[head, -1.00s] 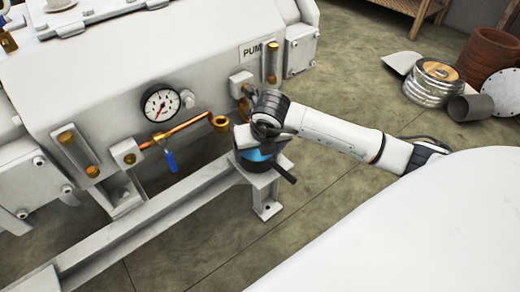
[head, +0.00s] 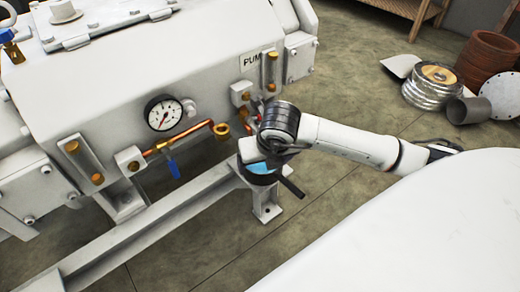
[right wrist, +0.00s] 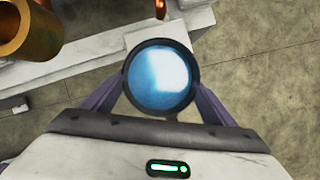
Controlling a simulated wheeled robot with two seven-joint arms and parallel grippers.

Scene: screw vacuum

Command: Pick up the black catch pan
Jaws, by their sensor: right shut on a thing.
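The black catch pan is a small round cup with a dark rim and bright blue inside. In the right wrist view the pan (right wrist: 160,77) sits between the two fingers of my right gripper (right wrist: 160,92). In the head view my right gripper (head: 262,158) is shut on the pan (head: 260,178), which appears over the end of the grey rail. My left gripper is not in view.
The white pump housing (head: 110,75) has a gauge (head: 163,112), a copper pipe (head: 190,138) and a blue-handled valve (head: 173,168) left of my gripper. The pipe's open end (head: 221,131) is close by. The grey rail (head: 150,222) runs below.

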